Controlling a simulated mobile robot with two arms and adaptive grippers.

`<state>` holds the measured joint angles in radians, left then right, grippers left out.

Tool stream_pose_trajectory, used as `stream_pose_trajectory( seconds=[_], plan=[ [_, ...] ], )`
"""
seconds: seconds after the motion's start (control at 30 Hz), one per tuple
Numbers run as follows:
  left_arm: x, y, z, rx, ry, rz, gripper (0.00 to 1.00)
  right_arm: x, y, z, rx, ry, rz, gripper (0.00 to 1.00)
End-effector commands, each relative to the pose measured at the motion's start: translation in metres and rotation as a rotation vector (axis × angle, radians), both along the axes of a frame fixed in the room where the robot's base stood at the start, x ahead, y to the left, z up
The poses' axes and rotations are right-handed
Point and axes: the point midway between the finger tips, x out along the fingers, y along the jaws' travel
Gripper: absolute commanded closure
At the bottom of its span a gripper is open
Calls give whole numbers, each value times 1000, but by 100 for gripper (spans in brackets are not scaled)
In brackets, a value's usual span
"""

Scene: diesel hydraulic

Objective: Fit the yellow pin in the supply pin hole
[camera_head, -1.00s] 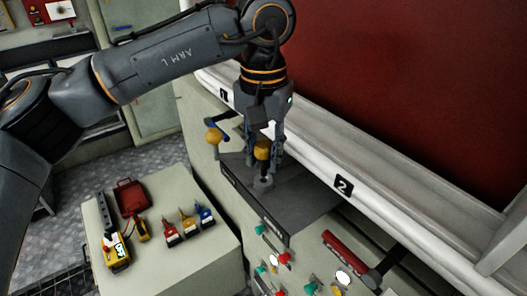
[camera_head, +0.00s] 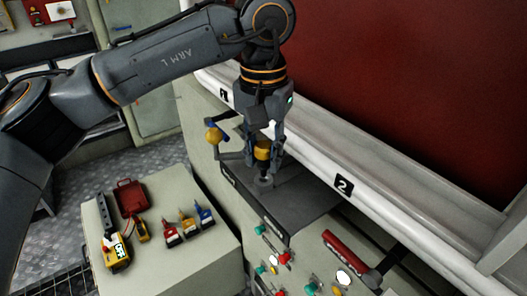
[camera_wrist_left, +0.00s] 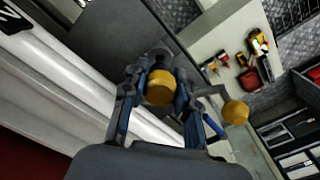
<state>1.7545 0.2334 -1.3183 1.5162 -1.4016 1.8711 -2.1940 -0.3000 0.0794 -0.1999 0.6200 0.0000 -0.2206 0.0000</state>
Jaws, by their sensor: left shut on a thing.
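The yellow pin (camera_head: 262,150) has a round yellow head and a dark shaft below it. It stands upright over a round grey socket (camera_head: 263,182) on the dark top of the console. My left gripper (camera_head: 263,154) points down and is shut on the pin's head. In the left wrist view the yellow head (camera_wrist_left: 159,88) sits between my fingers. I cannot tell how deep the shaft goes, as the head and fingers hide the hole from above. My right gripper is not in view.
A second yellow knob (camera_head: 212,136) on a grey bracket, with a blue lever by it, stands close left of my gripper. A white rail (camera_head: 315,160) runs close behind. A bench (camera_head: 185,262) with small tools stands left; indicator lamps and a red handle (camera_head: 345,250) are in front.

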Motion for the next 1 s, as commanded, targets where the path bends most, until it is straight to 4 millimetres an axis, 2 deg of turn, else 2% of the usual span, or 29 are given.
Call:
stream_pose_trajectory(
  seconds=[1.0],
  plan=[
    [0, 0, -20, 0, 0, 0, 100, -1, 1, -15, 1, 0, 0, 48]
  ],
)
